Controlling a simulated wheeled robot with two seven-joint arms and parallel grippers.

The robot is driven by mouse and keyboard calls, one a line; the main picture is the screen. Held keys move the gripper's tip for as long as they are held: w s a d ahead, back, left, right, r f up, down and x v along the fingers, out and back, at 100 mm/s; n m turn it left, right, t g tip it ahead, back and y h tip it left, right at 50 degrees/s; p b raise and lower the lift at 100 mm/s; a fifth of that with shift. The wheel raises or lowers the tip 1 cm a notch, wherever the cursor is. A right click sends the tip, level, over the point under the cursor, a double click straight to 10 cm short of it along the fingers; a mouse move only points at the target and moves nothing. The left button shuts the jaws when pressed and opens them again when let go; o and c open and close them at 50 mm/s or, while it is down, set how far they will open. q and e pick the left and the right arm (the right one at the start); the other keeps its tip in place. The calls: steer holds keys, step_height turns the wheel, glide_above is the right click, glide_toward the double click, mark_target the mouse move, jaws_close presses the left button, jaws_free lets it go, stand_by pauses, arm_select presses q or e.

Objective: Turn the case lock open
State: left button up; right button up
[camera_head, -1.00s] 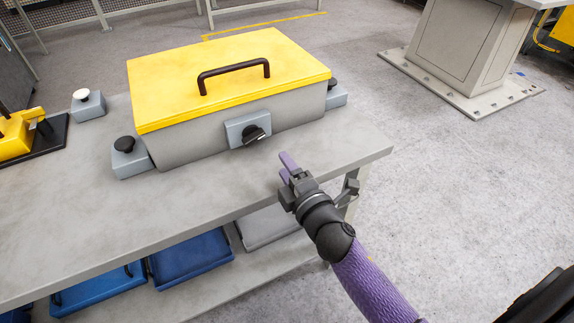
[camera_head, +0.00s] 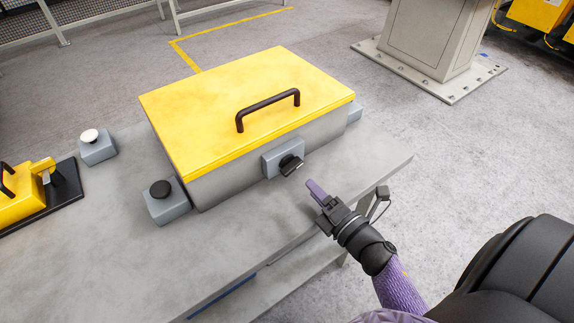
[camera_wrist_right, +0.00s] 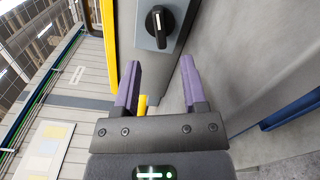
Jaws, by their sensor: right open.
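The case has a yellow lid (camera_head: 215,105) and a grey body (camera_head: 232,180), and stands on the grey table. Its lock is a black knob (camera_head: 290,164) on a blue-grey plate (camera_head: 270,164) on the case's front. In the right wrist view the knob (camera_wrist_right: 159,22) has a white mark and lies beyond and between the fingertips. My right gripper (camera_head: 313,190) is open and empty, in front of the lock and a little below and right of it. Its purple fingers (camera_wrist_right: 160,75) are apart and do not touch the knob. My left gripper is not in view.
A block with a black button (camera_head: 166,203) and one with a white button (camera_head: 97,147) stand left of the case. A smaller yellow item (camera_head: 25,203) lies on a black base at the far left. The table's front edge runs under my right gripper.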

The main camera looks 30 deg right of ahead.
mark_target(295, 170)
steer(key=w, duration=0.6)
steer(key=shift+w+a+b, duration=0.25)
steer(key=shift+w+b, duration=0.1)
jaws_close()
